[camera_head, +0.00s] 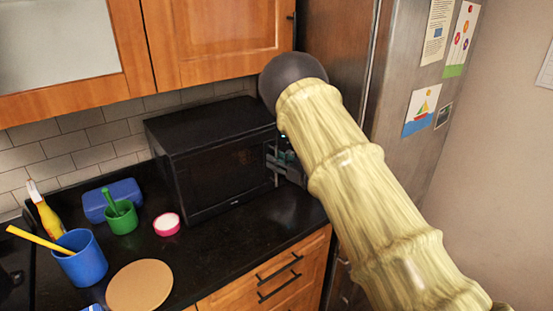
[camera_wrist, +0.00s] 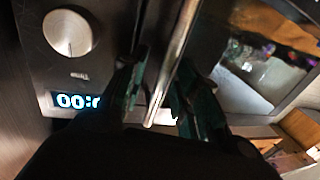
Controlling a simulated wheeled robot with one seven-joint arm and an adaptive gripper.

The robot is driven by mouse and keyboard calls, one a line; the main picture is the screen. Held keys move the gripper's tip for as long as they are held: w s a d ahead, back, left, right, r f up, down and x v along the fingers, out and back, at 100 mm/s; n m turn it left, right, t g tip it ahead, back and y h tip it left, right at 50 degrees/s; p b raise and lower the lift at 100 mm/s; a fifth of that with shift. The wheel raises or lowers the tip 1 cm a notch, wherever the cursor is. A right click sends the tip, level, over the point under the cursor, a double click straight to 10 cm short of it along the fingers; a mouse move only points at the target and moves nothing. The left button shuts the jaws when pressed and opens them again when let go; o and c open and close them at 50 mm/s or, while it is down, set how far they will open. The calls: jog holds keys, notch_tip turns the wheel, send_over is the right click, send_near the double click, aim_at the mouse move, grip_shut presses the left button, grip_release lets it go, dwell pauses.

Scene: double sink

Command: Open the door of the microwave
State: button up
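The black microwave (camera_head: 215,160) stands on the dark counter with its door shut as far as I can see. In the wrist view, its silver bar handle (camera_wrist: 176,55) runs between the two dark green fingers of my gripper (camera_wrist: 158,95). There is a gap between the handle and the fingers, so the gripper looks open around it. The control knob (camera_wrist: 70,33) and the lit display (camera_wrist: 75,101) are left of the handle, and the reflective door glass (camera_wrist: 265,60) is right of it. In the head view, my arm partly hides the gripper (camera_head: 283,158) and the microwave's right end.
A steel fridge (camera_head: 400,110) stands close on the right of the microwave. Wooden cabinets (camera_head: 220,45) hang above. On the counter to the left are a blue cup (camera_head: 80,262), a green cup (camera_head: 122,220), a pink-rimmed bowl (camera_head: 167,226) and a round brown board (camera_head: 140,286).

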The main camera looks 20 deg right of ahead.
jog(key=shift+a, duration=0.1)
grip_shut()
dwell(0.3)
